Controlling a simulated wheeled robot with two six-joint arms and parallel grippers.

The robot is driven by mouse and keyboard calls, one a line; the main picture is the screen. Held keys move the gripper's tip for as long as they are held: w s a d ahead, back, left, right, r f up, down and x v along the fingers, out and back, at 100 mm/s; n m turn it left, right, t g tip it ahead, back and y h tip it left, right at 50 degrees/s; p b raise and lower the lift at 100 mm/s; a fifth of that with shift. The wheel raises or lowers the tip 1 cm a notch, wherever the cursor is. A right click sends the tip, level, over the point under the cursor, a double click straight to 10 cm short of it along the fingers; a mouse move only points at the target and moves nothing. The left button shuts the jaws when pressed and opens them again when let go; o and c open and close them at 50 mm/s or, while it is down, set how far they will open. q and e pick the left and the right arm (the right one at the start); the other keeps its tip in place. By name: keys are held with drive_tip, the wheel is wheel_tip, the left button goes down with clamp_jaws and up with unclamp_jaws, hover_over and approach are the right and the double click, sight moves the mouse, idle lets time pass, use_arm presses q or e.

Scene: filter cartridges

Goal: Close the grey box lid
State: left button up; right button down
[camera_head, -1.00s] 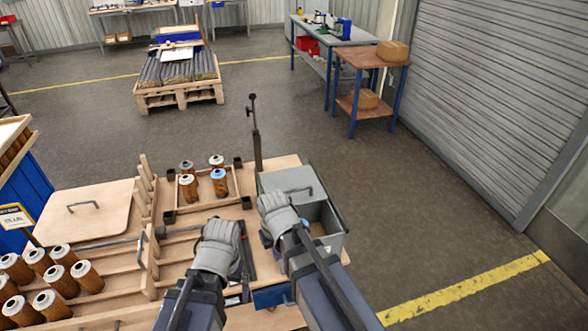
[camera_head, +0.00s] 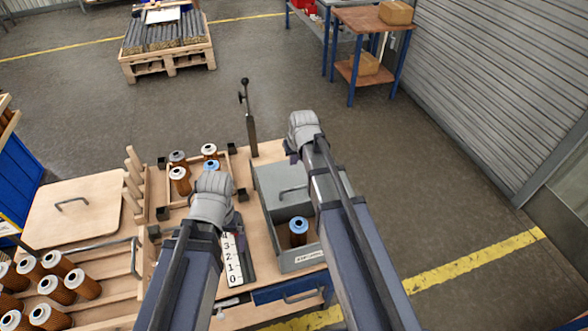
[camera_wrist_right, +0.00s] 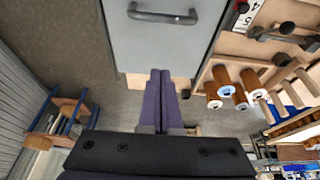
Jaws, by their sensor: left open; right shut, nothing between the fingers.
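The grey box (camera_head: 303,261) stands at the right side of the table. Its flat grey lid (camera_head: 272,178) with a bar handle covers the far part; the near part is uncovered and shows a blue-topped cartridge (camera_head: 298,232) inside. The lid and handle also show in the right wrist view (camera_wrist_right: 165,45). My right gripper (camera_head: 293,153) is at the lid's far edge; in the right wrist view its purple fingers (camera_wrist_right: 161,78) are together and empty, just beyond that edge. Contact is unclear. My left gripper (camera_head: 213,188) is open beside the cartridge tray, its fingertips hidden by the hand.
A wooden tray (camera_head: 226,161) with several cartridges sits left of the box. A numbered strip (camera_head: 232,260) lies between my arms. A thin black post (camera_head: 251,125) stands behind the box. Further left are a wooden lid (camera_head: 75,212) and more cartridges. My right forearm crosses the box's right side.

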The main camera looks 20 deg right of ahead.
drive_tip(key=b, duration=0.9)
hover_over(291, 185)
wheel_tip(291, 185, down, 9)
drive_tip(key=shift+f, duration=0.15)
drive_tip(key=shift+s+f+b, duration=0.1)
drive_tip(key=shift+f+b, duration=0.3)
drive_tip(key=s, duration=0.4)
drive_tip(key=shift+d, duration=0.1)
use_arm(q)
wheel_tip(291, 185, down, 10)
use_arm(e)
drive_tip(key=shift+w, duration=0.1)
